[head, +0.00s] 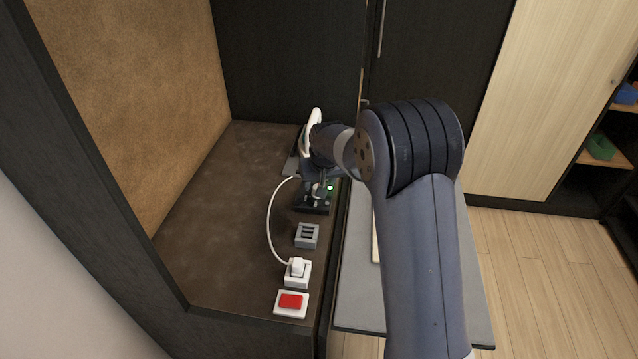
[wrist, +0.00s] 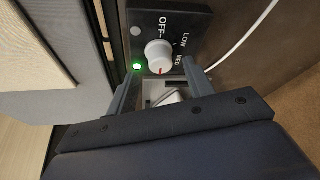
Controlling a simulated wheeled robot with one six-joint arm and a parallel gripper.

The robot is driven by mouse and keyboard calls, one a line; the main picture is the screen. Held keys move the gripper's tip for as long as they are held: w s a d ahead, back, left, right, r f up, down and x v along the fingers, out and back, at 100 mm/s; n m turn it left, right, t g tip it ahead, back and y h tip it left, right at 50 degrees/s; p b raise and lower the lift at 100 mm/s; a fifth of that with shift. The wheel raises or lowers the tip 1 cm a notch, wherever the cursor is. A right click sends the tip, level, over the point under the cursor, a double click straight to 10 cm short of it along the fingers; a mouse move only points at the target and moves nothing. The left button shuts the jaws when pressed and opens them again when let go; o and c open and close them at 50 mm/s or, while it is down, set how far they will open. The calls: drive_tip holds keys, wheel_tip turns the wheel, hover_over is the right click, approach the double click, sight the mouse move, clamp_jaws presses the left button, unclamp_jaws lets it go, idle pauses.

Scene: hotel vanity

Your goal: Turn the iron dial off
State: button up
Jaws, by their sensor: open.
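The white iron dial (wrist: 158,55) sits on a black panel (wrist: 147,20) marked OFF, LOW and MED in the wrist view. Its red mark is on the lower rim, on the side away from OFF and past MED. A green light (wrist: 137,66) glows beside the dial. My gripper (wrist: 161,70) is open, with one finger on each side of the dial's near edge; I cannot tell if either touches it. In the head view my gripper (head: 319,186) is over the panel (head: 315,209) and hides most of the dial. The white iron (head: 305,138) stands behind it, partly hidden by my arm.
A white cord (head: 270,224) curves along the dark counter (head: 215,215). In front of the panel are a grey slotted block (head: 307,236), a white plug and socket (head: 297,272) and a red switch (head: 290,301). A wall stands left; counter space left of the cord is clear.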

drive_tip(key=shift+x, duration=1.25)
drive_tip(key=c, duration=1)
